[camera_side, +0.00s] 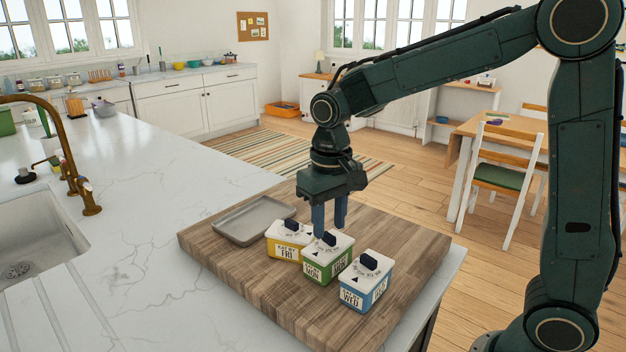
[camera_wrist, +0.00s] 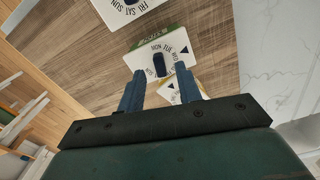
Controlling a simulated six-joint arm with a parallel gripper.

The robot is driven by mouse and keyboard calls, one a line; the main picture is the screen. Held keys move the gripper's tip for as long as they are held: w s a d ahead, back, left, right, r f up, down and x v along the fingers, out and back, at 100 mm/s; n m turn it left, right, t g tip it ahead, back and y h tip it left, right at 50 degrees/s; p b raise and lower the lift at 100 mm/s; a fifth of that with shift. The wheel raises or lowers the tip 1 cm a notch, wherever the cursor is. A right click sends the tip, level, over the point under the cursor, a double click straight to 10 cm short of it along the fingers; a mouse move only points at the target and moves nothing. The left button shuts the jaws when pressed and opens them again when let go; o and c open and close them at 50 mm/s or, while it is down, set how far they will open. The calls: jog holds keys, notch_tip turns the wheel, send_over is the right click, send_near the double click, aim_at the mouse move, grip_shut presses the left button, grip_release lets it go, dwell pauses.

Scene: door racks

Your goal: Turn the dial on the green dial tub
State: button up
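The green dial tub (camera_side: 322,270) stands on a wooden board between the yellow and blue tubs. Its front reads "EAT BY MON". Its white lid carries day names, a dark pointer triangle and a raised dark blue dial (camera_side: 329,239). In the wrist view, the dial (camera_wrist: 159,63) appears upright in the picture, between the fingertips. My gripper (camera_side: 330,228) points down at the green tub's lid, fingers apart and empty. In the wrist view, my gripper's (camera_wrist: 159,70) blue fingertips lie either side of the dial. Contact with the dial or lid cannot be told.
The yellow tub (camera_side: 287,250), "EAT BY FRI", and the blue tub (camera_side: 351,295), "EAT BY WED", stand close on either side, each with a dial. A grey tray (camera_side: 252,238) lies behind left on the wooden board (camera_side: 222,265). The white counter (camera_side: 150,235) at left is mostly clear.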

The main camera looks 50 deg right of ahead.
jog(key=shift+f, duration=1.05)
jog(key=shift+c, duration=0.2)
grip_shut()
jog(key=shift+m, duration=0.4)
jog(key=m, duration=0.4)
jog(key=shift+m, duration=2)
